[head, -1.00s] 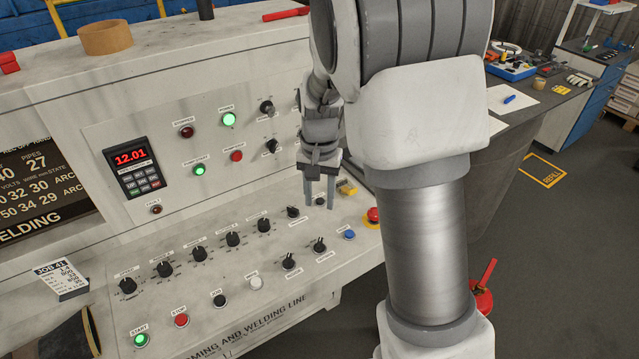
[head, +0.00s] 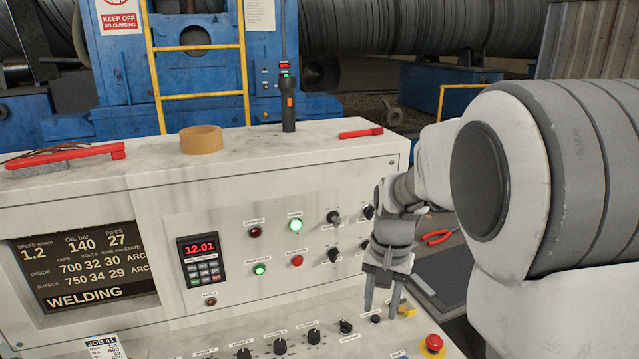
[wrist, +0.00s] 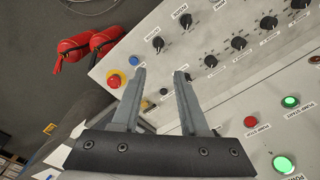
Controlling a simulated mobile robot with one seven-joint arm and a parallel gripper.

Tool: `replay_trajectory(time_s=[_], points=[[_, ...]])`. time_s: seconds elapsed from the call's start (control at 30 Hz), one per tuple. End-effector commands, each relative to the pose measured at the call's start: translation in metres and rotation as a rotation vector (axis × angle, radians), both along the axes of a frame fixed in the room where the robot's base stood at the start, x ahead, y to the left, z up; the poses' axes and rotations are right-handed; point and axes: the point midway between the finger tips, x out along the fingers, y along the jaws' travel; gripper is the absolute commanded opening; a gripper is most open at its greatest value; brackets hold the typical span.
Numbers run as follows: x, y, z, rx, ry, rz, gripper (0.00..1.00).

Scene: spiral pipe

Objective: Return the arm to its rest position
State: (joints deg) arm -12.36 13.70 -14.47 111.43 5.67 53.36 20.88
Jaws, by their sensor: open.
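My gripper (head: 382,291) hangs at the right end of the control console (head: 100,196) in the head view, its two fingers pointing down. The fingers are apart with nothing held between them. In the wrist view my gripper (wrist: 158,72) is over the console's knob panel, fingers spread. Whether the fingertips touch the panel is not clear. My arm covers the right side of the head view.
A red emergency button (head: 433,343) and a yellow item (head: 407,310) are close to the fingers. Red extinguishers (wrist: 85,47) stand beside the console.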

Motion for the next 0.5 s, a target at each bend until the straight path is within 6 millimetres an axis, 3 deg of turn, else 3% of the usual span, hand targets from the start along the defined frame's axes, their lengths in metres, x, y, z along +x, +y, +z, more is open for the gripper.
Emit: replay_trajectory(time_s=[0.2, 0.5], points=[[-0.043, 0.0, 0.051, 0.03, -0.11, 0.096, 0.44], [-0.111, 0.0, 0.096, 0.005, -0.267, 0.247, 0.44]])
